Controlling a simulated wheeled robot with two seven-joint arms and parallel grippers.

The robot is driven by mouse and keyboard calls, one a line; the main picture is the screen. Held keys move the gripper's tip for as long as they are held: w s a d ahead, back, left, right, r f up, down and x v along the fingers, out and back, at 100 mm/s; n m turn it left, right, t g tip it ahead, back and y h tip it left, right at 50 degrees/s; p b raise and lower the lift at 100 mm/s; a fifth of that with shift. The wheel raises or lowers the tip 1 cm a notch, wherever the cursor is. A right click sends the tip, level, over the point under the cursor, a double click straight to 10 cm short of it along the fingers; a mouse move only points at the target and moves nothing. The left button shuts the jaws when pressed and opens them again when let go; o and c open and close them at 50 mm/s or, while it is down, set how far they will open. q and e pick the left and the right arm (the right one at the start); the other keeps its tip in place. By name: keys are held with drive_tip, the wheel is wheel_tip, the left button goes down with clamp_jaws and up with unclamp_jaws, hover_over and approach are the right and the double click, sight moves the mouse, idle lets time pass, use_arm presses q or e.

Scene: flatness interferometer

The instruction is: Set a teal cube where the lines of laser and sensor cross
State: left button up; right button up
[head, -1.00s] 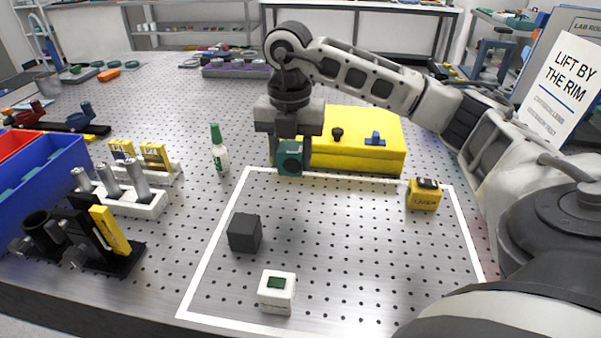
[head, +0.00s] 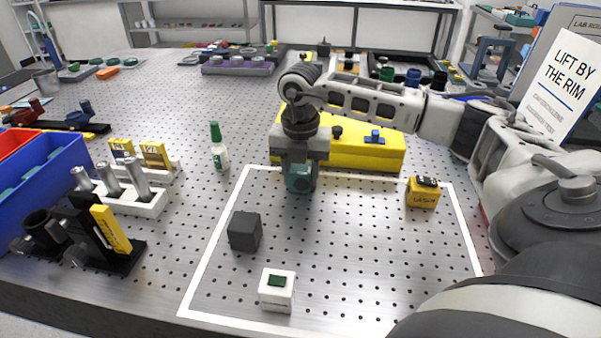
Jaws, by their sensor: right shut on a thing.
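My right gripper (head: 300,172) points down and is shut on a teal cube (head: 299,180), which has a dark round spot on its front. It holds the cube near the far edge of the white outline (head: 207,254) on the perforated table. The yellow laser block (head: 423,193), labelled "LASER", stands inside the outline at the far right. A white block with a dark green top window (head: 277,290), perhaps the sensor, stands near the front edge. A dark grey cube (head: 245,231) stands at the left inside the outline. My left gripper is not in view.
A yellow case (head: 358,152) lies just behind the outline. A green-capped bottle (head: 218,148) stands outside it at the left. A blue bin (head: 42,180) and a white holder with metal posts (head: 150,203) stand farther left. The middle of the outline is clear.

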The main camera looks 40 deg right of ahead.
sight(300, 167)
drive_tip(key=o, duration=1.1)
drive_tip(key=shift+o, duration=0.2)
drive_tip(key=shift+r, duration=0.1)
wheel_tip(300, 167, up, 12)
